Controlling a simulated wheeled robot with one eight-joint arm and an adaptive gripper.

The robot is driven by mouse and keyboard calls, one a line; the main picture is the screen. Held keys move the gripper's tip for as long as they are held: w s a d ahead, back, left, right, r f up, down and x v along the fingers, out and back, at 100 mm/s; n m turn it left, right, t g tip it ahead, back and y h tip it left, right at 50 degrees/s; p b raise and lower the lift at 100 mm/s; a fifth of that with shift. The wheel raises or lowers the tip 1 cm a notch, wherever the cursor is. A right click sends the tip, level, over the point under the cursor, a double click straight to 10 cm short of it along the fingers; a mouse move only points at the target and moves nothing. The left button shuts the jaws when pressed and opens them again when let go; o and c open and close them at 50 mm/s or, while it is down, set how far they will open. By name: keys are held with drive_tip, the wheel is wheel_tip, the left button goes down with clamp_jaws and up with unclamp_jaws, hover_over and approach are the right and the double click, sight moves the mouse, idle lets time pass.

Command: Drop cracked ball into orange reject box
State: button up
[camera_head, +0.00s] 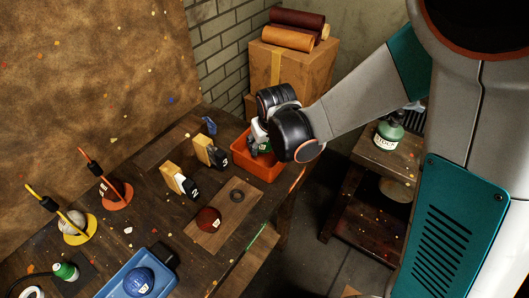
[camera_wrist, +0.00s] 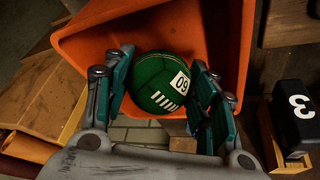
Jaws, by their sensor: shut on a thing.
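My gripper (camera_head: 259,136) is at the mouth of the orange box (camera_head: 255,167), at the far right end of the workbench. In the wrist view its fingers (camera_wrist: 160,62) are shut on a green ball (camera_wrist: 155,84), one side on each. The ball has a white label with a number and white stripes. A thin seam line shows near its top, but I cannot make out a crack. The orange box (camera_wrist: 92,42) spreads around and behind the ball. I cannot tell how far the ball is above the box floor.
A brown-red ball (camera_head: 208,220) lies on a board. Numbered black blocks (camera_head: 216,155) stand left of the box. A blue ball (camera_head: 138,281) sits in a blue tray (camera_head: 110,289). A white ball (camera_head: 72,221) is on a yellow stand. A cardboard carton (camera_head: 300,70) is behind.

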sight(265, 149)
drive_tip(key=shift+f+b, duration=0.85)
drive_tip(key=shift+f, duration=0.7)
drive_tip(key=shift+f, duration=0.15)
drive_tip(key=o, duration=0.8)
drive_tip(key=shift+r, duration=0.4)
drive_tip(key=p+v, duration=0.8)
drive_tip(key=v, duration=0.3)
drive_tip(key=shift+s+r, duration=0.2)
drive_tip(key=shift+d, duration=0.1)
